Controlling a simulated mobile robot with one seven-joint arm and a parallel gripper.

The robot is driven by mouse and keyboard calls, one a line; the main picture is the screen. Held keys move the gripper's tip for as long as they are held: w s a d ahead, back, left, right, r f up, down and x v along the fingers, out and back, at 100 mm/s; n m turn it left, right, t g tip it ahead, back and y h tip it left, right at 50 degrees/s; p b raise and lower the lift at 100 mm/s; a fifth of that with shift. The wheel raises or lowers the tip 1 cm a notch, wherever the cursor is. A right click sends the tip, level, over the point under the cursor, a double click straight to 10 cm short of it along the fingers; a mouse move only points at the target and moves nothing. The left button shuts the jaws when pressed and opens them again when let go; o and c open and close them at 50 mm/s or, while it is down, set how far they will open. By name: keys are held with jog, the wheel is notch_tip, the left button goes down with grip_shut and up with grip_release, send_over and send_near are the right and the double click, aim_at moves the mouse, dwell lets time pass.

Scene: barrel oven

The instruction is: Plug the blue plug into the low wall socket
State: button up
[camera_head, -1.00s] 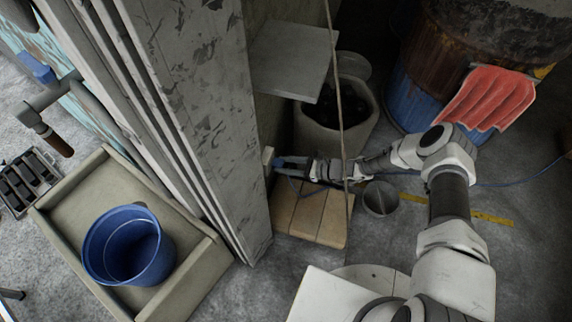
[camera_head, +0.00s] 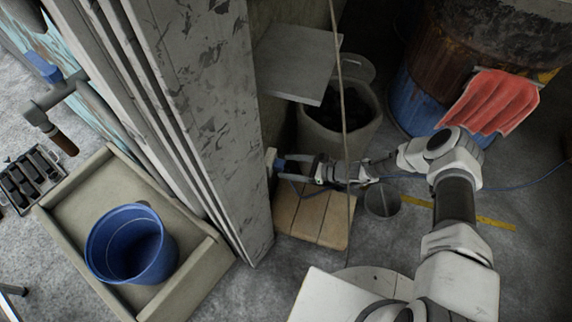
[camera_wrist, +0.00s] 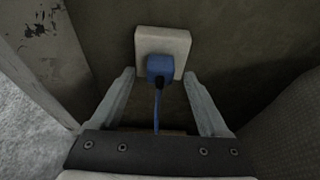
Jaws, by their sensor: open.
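The blue plug (camera_wrist: 160,70) sits at the face of the pale wall socket (camera_wrist: 163,42) in the wrist view, with its blue cable running down toward me. In the head view the plug (camera_head: 281,165) meets the edge of the socket (camera_head: 270,161) beside the grey pillar. My gripper (camera_wrist: 160,80) is open, its two fingers apart on either side of the plug and cable, not touching the plug. In the head view my gripper (camera_head: 306,170) is just right of the plug. The plug's prongs are hidden.
A wooden board (camera_head: 311,218) lies below my gripper, with a small grey pot (camera_head: 382,200) to its right. A grey shelf (camera_head: 298,62) juts out above. A thin rope (camera_head: 344,120) hangs in front of my arm. A sack-like bin (camera_head: 340,125) stands behind.

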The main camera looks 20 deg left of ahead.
jog(key=p+v, duration=0.3)
jog(key=v, duration=1.3)
jog(key=shift+p, duration=0.3)
jog(key=shift+a+r, duration=0.1)
jog(key=d+r+n+h, duration=0.3)
jog(key=r+n, duration=0.1)
jog(key=r, duration=0.7)
jog(key=d+r+n+h, duration=0.3)
jog(key=d+r, duration=0.1)
jog(key=r, duration=0.6)
jog(key=d+r+n+h, duration=0.3)
jog(key=r+n, duration=0.1)
jog(key=r, duration=0.7)
jog(key=s+d+r+n+t+h, duration=0.3)
jog(key=s+d+r+t, duration=0.15)
jog(key=s+r, duration=0.45)
jog(key=s+d+r+n+t+h, duration=0.3)
jog(key=s+d+r, duration=0.2)
jog(key=s+r, duration=0.5)
notch_tip(320, 180, up, 24)
jog(key=p, duration=2.4)
jog(key=shift+d, duration=0.3)
jog(key=shift+s, duration=0.1)
jog(key=c, duration=0.5)
jog(key=shift+o, duration=0.2)
jog(key=shift+s+f, duration=0.1)
